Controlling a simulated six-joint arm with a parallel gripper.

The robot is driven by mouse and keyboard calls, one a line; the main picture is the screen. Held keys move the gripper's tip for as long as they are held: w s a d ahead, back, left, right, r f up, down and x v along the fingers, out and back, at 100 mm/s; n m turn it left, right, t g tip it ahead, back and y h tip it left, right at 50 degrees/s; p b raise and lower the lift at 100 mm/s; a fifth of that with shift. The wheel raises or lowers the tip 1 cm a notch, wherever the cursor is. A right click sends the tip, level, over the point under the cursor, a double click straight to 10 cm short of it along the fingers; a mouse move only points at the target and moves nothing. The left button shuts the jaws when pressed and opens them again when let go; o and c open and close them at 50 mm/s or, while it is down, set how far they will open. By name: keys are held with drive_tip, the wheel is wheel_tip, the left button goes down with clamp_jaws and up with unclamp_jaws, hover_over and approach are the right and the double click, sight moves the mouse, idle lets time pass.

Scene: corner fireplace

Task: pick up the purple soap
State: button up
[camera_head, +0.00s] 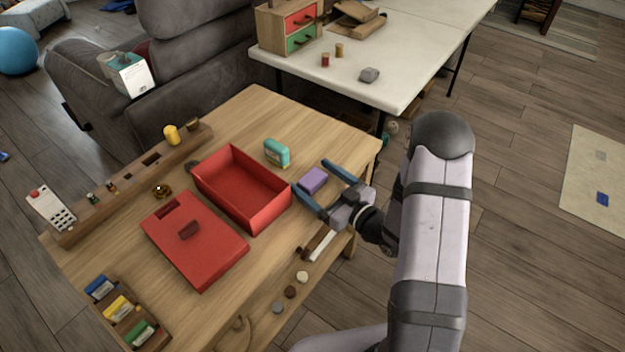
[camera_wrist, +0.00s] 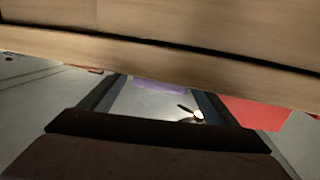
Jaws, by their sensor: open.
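The purple soap (camera_head: 312,181) is a small block on the wooden table near its right edge, in the head view. My gripper (camera_head: 311,175) is open, with one blue finger on each side of the soap. A gap shows between the soap and the upper finger; whether the lower finger touches it is unclear. In the wrist view, a sliver of the purple soap (camera_wrist: 160,86) shows between the dark fingers of my gripper (camera_wrist: 155,92); the rest is hidden.
An open red box (camera_head: 243,188) stands just left of my gripper, with its red lid (camera_head: 195,240) lying in front. The wooden table's edge (camera_wrist: 200,62) crosses the wrist view.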

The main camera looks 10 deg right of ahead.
drive_tip(key=shift+w+a, duration=0.25)
drive_tip(key=shift+w, duration=0.05)
drive_tip(key=c, duration=1.2)
drive_tip(key=shift+r, duration=0.15)
